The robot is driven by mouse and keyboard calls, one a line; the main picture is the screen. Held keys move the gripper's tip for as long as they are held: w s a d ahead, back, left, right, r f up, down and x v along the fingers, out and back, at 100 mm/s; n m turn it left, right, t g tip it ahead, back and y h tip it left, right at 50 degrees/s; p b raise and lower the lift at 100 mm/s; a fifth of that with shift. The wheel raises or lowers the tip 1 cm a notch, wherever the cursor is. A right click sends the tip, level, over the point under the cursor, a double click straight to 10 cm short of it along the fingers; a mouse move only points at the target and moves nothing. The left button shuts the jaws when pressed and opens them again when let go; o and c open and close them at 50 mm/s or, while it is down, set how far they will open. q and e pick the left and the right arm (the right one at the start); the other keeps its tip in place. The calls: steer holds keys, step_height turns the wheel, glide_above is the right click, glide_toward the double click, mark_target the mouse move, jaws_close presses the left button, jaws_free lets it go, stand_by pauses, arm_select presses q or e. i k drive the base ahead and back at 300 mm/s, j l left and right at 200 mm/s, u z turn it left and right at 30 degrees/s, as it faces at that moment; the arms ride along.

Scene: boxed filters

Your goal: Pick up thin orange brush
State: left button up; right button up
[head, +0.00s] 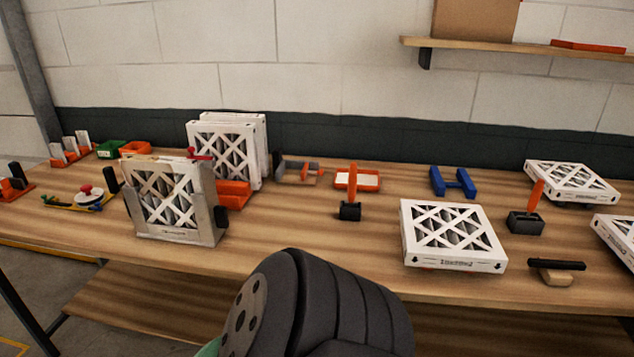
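Two slim upright orange handles stand on the workbench, and either could be the thin orange brush. One orange handle (353,181) rises from a small black block (350,211) near the middle of the bench. The other orange handle (536,196) leans slightly in a dark block (525,222) at the right, beside a white filter. I cannot tell whether bristles are hidden in the blocks. Neither gripper is in view; only a dark rounded part of my own arm shows at the bottom centre, in front of the bench edge.
A boxed filter (452,234) lies flat between the two handles. Another filter stands in a metal holder (216,217) at the left. An orange tray (370,182) and a blue stand (453,182) sit behind. A black-handled tool (556,265) lies at the front right.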

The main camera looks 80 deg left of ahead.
mark_target(351, 176)
steer(key=u, duration=2.5)
steer(key=k+j+z, duration=0.1)
steer(key=j+z, duration=0.2)
steer(key=j, duration=0.45)
